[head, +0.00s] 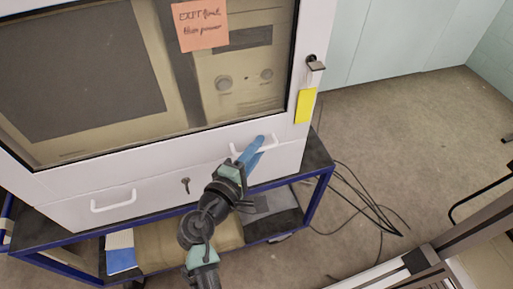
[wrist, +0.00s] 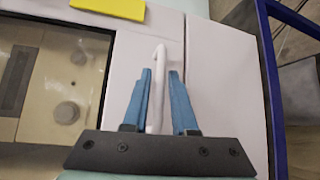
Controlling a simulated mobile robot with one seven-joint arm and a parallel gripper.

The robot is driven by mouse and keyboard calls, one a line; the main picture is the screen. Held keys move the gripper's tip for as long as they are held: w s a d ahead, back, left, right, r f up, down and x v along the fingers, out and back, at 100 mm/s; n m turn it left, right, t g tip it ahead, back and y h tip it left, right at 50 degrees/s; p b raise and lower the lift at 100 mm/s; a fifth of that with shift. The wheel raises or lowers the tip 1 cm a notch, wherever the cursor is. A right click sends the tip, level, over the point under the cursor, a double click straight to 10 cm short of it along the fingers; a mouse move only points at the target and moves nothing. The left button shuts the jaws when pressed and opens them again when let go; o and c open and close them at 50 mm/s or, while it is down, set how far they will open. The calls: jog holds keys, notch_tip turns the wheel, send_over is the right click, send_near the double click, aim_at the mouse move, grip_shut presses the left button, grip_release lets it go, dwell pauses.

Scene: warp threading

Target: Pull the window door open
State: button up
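The window door (head: 170,143) is the large glazed front of a white cabinet, and it looks closed. A white bar handle (head: 266,149) is on the white panel below the glass, at the right. My gripper (head: 255,150) is at this handle. In the wrist view, its two blue fingers (wrist: 160,75) stand open, one on each side of the white handle (wrist: 159,60). A gap shows between the handle and the right finger; contact with the left finger is unclear. A second white handle (head: 113,201) is at the left, clear of my gripper.
A small latch (head: 315,64) and a yellow label (head: 306,106) are at the cabinet's right edge. An orange note (head: 201,25) is on the glass. The cabinet stands on a blue-framed cart (head: 317,203). Black cables (head: 372,207) lie on the floor at right.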

grip_shut()
dwell(1.3)
